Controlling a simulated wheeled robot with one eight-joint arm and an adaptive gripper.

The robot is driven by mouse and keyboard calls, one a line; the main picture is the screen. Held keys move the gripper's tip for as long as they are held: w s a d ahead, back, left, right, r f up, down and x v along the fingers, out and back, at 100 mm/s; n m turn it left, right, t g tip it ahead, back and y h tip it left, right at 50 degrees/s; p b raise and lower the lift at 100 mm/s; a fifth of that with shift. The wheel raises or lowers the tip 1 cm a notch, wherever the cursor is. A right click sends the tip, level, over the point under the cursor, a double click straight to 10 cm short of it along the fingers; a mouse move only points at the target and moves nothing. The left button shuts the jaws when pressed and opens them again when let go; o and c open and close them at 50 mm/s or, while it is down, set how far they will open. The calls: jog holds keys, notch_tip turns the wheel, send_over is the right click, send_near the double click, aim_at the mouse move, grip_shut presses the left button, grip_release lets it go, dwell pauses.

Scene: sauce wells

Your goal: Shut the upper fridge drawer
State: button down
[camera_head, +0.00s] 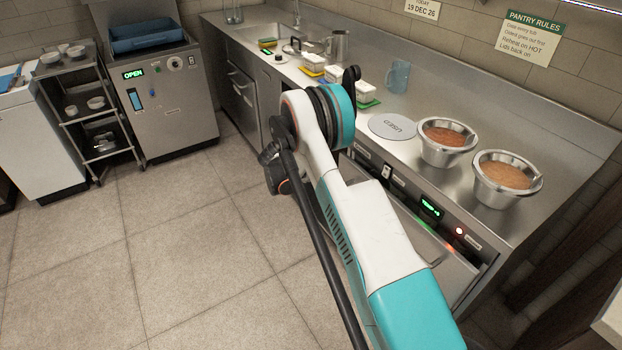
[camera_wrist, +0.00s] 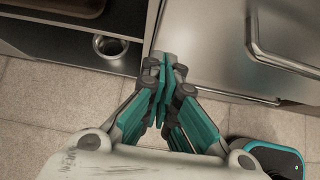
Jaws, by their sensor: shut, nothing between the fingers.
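The fridge stands under the steel counter in the head view, with a lit green display (camera_head: 431,207) on its control strip. A steel front (camera_head: 455,275) shows below that strip; my arm hides most of the drawers, so I cannot tell how far the upper one stands out. In the wrist view a steel front with a bar handle (camera_wrist: 256,45) fills the upper right. My gripper (camera_wrist: 166,66) is shut and empty, its tips over the lower left part of that front, left of the handle. I cannot tell whether they touch it. The head view hides my gripper behind the arm.
In the wrist view a dark open compartment (camera_wrist: 55,48) with a round metal container (camera_wrist: 110,46) lies left of my gripper. Two steel pots (camera_head: 447,142) (camera_head: 506,178) and a round lid (camera_head: 393,127) rest on the counter. The tiled floor (camera_head: 185,240) at left is clear.

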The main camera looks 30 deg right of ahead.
jog(key=shift+w+d+f+b, duration=0.1)
jog(key=shift+d+f+b, duration=0.15)
jog(key=shift+d, duration=0.6)
jog(key=shift+w+d+f+b, duration=0.1)
jog(key=shift+d+b, duration=0.3)
jog(key=shift+d, duration=0.5)
jog(key=shift+d+f+b, duration=0.2)
jog(key=shift+d+b, duration=0.1)
jog(key=shift+d, duration=0.55)
jog(key=shift+w+d, duration=0.2)
jog(key=shift+d, duration=2.15)
